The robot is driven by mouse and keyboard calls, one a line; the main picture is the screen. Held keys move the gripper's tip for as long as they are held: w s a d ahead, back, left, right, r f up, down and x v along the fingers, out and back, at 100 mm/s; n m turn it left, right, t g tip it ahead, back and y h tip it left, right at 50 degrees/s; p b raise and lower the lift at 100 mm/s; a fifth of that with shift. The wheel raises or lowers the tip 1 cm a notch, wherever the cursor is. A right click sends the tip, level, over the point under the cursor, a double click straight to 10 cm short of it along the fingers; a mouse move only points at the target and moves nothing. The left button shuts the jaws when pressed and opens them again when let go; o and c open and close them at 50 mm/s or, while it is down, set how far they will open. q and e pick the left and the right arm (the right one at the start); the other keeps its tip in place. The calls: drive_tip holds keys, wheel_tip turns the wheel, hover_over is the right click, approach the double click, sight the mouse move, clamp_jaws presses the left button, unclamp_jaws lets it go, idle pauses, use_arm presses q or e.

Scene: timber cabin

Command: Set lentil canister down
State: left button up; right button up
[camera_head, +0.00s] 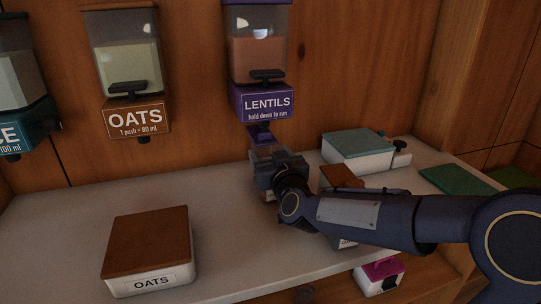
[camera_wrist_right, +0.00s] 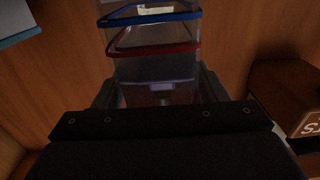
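The lentil canister (camera_head: 268,152) is a clear open container, mostly hidden by my right gripper in the head view. In the right wrist view the canister (camera_wrist_right: 155,66) shows a blue line and a red line around its clear walls. My right gripper (camera_head: 272,168) has its fingers on both sides of it, and it sits below the spout of the purple LENTILS dispenser (camera_head: 262,102). I cannot tell whether its base touches the counter (camera_head: 60,225). My left gripper is not in view.
A brown-lidded OATS box (camera_head: 148,244) stands at the front left. A teal-lidded box (camera_head: 357,146) and a brown-lidded box (camera_head: 338,175) stand behind my right arm. An OATS dispenser (camera_head: 135,118) hangs on the wall. The counter's left and middle have free room.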

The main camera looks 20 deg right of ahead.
drive_tip(key=shift+o, duration=0.8)
drive_tip(key=s+p, duration=0.1)
drive_tip(key=s, duration=1.1)
drive_tip(key=shift+d+r, duration=0.15)
drive_tip(key=shift+d, duration=0.05)
drive_tip(key=shift+s, duration=0.1)
